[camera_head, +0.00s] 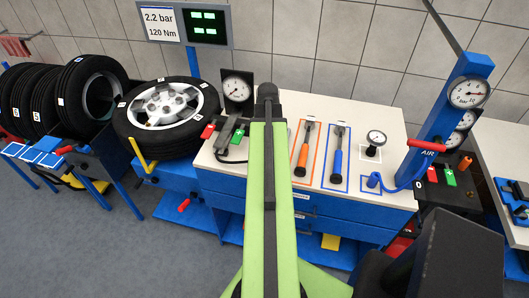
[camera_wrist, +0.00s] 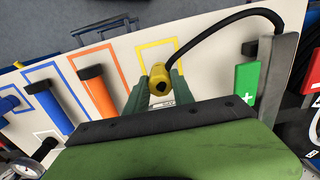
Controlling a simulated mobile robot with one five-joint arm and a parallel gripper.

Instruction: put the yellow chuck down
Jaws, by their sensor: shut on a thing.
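The yellow chuck (camera_wrist: 159,76) is between the green fingers of my gripper (camera_wrist: 158,88) in the wrist view. The gripper is shut on it. A black hose runs from it in an arc to a grey post at the right. A yellow outlined rectangle (camera_wrist: 160,43) is marked on the pale bench top just beyond the chuck. The gap between chuck and bench top cannot be told. In the head view my green arm hides the chuck, the gripper's fingers and the yellow outline.
On the bench top (camera_head: 224,166), an orange-handled tool (camera_head: 302,155) and a blue-handled tool (camera_head: 336,160) lie in matching outlines right of my arm.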

